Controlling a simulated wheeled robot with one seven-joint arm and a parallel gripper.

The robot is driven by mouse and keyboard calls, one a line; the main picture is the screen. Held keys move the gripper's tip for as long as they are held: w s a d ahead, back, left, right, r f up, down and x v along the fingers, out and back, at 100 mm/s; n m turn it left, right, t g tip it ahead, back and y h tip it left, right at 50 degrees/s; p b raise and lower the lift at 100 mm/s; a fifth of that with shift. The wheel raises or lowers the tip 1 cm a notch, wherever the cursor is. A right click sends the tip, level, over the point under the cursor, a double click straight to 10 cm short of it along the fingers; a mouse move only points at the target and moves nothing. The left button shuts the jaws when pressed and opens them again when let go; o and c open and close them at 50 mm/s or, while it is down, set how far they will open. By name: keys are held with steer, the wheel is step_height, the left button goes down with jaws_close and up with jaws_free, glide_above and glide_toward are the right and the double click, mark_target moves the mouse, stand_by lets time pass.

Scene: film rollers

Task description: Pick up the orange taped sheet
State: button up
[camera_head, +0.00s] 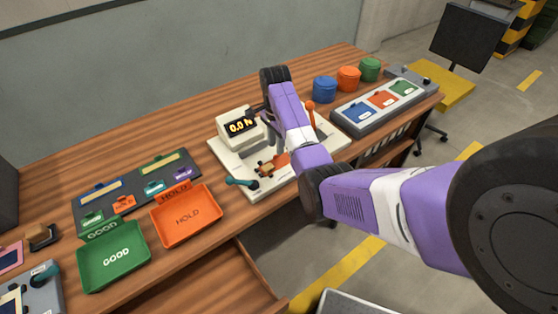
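An orange flat piece (280,160) lies on the white base plate (232,166) of the bench instrument, partly hidden behind my purple arm. It may be the taped sheet; tape on it is too small to make out. A smaller orange tag (124,204) sits on the dark board at the left. My gripper (272,138) points down above the white plate, just behind the orange piece and right of the instrument's display. My arm and wrist cover part of it, and its finger gap is unclear. I cannot tell whether it touches anything.
The instrument (238,127) reads 0.0. A teal-handled lever (242,182) and an orange-knobbed post (311,114) stand near my gripper. Green GOOD (114,256) and orange HOLD (187,217) trays lie left. A three-coloured panel (384,104) and round containers (348,78) are right.

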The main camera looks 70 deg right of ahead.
mark_target(280, 160)
step_height(280, 160, down, 4)
steer(key=shift+s+f, duration=0.1)
steer(key=shift+c, duration=0.4)
jaws_close()
stand_by(1.1)
